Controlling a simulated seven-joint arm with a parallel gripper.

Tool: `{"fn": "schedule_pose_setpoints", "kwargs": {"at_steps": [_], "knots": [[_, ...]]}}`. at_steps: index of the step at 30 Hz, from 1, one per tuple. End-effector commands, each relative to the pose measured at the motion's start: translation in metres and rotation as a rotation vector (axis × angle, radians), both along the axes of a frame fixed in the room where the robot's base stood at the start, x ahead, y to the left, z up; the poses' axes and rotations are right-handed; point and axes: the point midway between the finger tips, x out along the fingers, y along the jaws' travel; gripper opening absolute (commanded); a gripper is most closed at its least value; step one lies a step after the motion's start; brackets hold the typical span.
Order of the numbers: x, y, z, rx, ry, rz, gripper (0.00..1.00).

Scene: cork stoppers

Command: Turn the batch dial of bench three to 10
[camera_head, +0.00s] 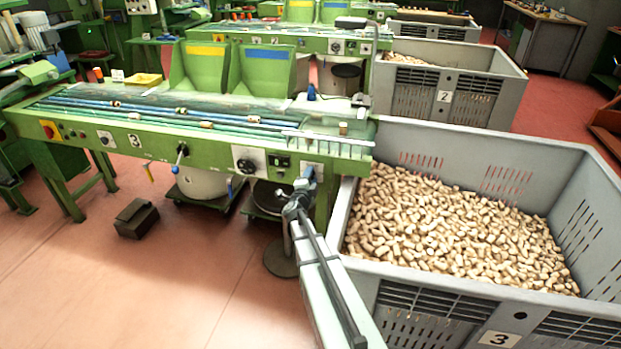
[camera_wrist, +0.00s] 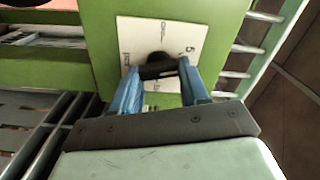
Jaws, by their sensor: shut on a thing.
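Bench three (camera_head: 135,141), a green bench with a "3" label, stands at left centre in the head view. My gripper (camera_head: 306,180) is at the right end of its front panel, over a small white dial plate (camera_head: 320,173). In the wrist view, my blue fingers (camera_wrist: 160,88) are closed on a black dial knob (camera_wrist: 157,66) on the white plate (camera_wrist: 135,32). A "5" shows on the plate to the knob's upper right. The other marks are too small to read surely, and the fingers hide the plate's lower part. I cannot tell the knob's setting.
A grey crate (camera_head: 430,281) of corks, marked 3, stands close on the right. Open floor lies at the lower left.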

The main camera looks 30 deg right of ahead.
Motion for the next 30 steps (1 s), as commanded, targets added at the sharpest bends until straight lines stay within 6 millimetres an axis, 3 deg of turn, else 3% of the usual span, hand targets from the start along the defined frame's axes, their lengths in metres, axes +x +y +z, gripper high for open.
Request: {"fn": "schedule_pose_setpoints", "kwargs": {"at_steps": [18,30], "knots": [[-0.0001,-0.0002,-0.0029,0.392,-0.394,-0.001,0.14],[0.0002,0.0000,-0.0039,0.539,-0.539,-0.001,0.14]]}}
